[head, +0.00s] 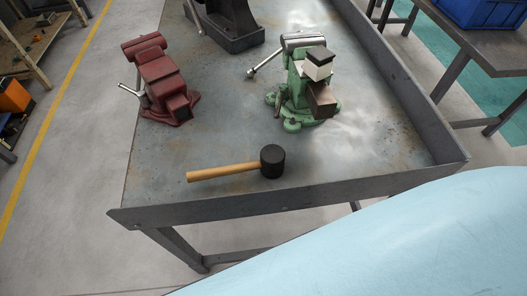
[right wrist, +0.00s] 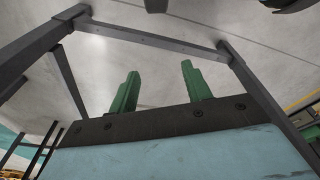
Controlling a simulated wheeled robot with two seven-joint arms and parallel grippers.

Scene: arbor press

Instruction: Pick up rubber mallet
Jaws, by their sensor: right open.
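The rubber mallet (head: 235,168) lies on its side on the grey metal workbench (head: 222,110), near its front edge. Its black head (head: 272,161) points right and its light wooden handle (head: 222,172) points left. My right gripper (right wrist: 160,68) shows in the right wrist view with two green fingers apart and nothing between them. The mallet cannot be made out in that view. My light blue arm fills the lower right of the head view, clear of the mallet. My left gripper is in neither view.
A red vise (head: 160,80) stands on the bench at left, and a green vise (head: 303,85) stands behind the mallet to the right. A dark press base (head: 232,32) is farther back. Raised rims (head: 300,196) edge the bench. Dark metal legs (right wrist: 65,80) surround my right gripper's view.

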